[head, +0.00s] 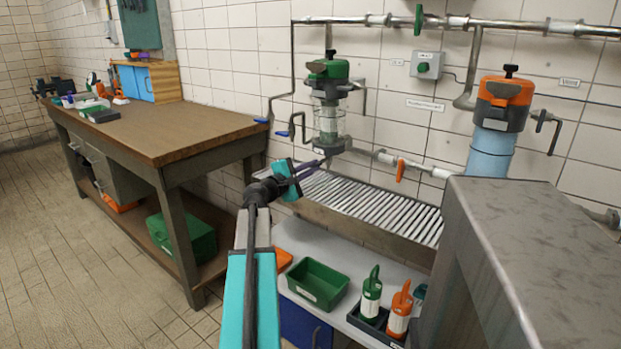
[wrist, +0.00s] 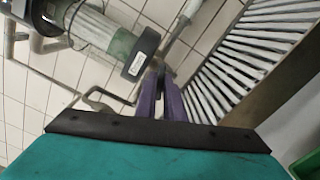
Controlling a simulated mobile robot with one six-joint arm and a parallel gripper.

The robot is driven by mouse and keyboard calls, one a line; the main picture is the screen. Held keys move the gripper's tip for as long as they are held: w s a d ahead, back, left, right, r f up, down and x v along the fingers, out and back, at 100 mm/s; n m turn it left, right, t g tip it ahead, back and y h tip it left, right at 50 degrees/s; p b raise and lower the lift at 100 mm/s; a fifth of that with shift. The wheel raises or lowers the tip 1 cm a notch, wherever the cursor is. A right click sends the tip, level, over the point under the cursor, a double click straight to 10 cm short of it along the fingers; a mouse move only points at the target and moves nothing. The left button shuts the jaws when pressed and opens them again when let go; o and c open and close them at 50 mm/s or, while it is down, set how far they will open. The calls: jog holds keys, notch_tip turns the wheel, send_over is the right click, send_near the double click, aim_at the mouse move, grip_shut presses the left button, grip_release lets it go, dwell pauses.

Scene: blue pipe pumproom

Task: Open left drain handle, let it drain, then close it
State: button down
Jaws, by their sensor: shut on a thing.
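The left filter unit (head: 329,118), with a green and black head and a clear bowl, hangs from the pipe above the slatted grate. My gripper (head: 322,163) reaches to the underside of this unit. Its purple fingers also show in the wrist view (wrist: 159,70), closed together beside the unit's dark lower cap (wrist: 143,54). They are shut on the small left drain handle at the bottom; the handle itself is mostly hidden by the fingers, so its angle cannot be told. No flowing liquid is visible.
The slatted drain grate (head: 375,205) lies below. An orange-topped filter (head: 503,100) hangs further right. A metal box (head: 545,240) stands front right; a workbench (head: 150,128) stands left.

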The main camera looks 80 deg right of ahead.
jog(key=shift+w+d+m+b, duration=0.15)
jog(key=shift+m+b, duration=2.15)
jog(key=shift+b, duration=0.3)
jog(key=shift+r, duration=0.15)
jog(key=c, duration=1.9)
grip_release()
jog(key=shift+o, duration=0.2)
jog(key=shift+a+f, duration=0.2)
